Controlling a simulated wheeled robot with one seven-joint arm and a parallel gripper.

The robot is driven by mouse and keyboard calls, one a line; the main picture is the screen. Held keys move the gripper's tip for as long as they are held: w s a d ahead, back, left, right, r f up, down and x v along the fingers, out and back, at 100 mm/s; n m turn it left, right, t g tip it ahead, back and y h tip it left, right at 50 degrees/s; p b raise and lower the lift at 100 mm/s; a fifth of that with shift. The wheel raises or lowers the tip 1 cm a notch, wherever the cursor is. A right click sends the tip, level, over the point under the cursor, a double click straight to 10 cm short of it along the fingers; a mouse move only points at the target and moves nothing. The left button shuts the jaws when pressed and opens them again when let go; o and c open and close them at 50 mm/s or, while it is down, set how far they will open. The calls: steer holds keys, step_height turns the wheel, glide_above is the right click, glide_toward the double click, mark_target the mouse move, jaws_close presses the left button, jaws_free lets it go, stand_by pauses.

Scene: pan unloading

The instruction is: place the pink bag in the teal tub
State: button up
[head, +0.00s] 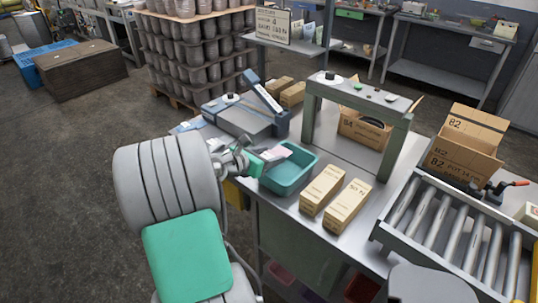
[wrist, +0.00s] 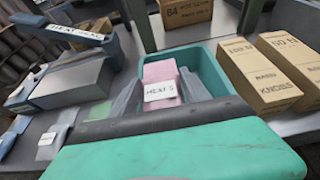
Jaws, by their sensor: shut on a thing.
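The pink bag (head: 277,153) has a white label, which also shows in the wrist view on the bag (wrist: 162,92). My gripper (head: 265,157) is shut on it, with a grey finger on each side of the bag in the wrist view (wrist: 160,98). The teal tub (head: 306,174) stands on the workbench. The bag is over the tub's back left part in the head view. In the wrist view the tub (wrist: 212,68) lies behind and around the bag. I cannot tell whether the bag touches the tub; my gripper hides part of the tub.
Two tan boxes (head: 322,190) (head: 346,206) stand right of the tub. A grey frame (head: 357,92) rises behind it over an open carton (head: 365,130). A grey sealing machine (head: 240,115) is at the back left. A roller conveyor (head: 462,232) is at the right.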

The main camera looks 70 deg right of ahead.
steer(key=shift+f, duration=0.4)
steer(key=o, duration=1.5)
steer(key=shift+c, duration=0.2)
